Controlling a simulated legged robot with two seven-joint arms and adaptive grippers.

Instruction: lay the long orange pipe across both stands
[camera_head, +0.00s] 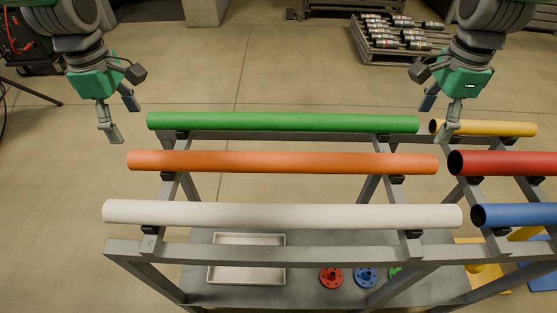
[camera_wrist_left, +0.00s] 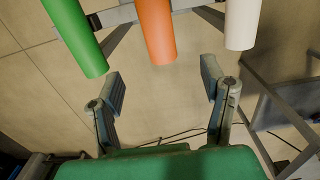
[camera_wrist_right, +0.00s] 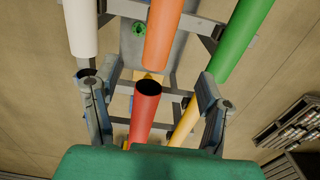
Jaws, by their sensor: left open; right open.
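The long orange pipe (camera_head: 280,162) lies level, left to right, on black rests on the grey metal frame (camera_head: 240,246), between a green pipe (camera_head: 280,122) and a white pipe (camera_head: 280,213). I cannot tell whether this frame is one of the stands. My left gripper (camera_head: 120,120) is open and empty, beyond the orange pipe's left end; that end shows ahead of the fingers in the left wrist view (camera_wrist_left: 155,30). My right gripper (camera_head: 437,119) is open and empty, above the right end of the pipes. The orange end shows ahead of it in the right wrist view (camera_wrist_right: 163,30).
Shorter red (camera_head: 505,163), blue (camera_head: 515,215) and yellow (camera_head: 485,128) pipes lie on the right. A white tray (camera_head: 246,281) and coloured flanges (camera_head: 331,278) sit on the lower shelf. A rack of dark cylinders (camera_head: 400,55) stands behind. Floor on the left is mostly clear.

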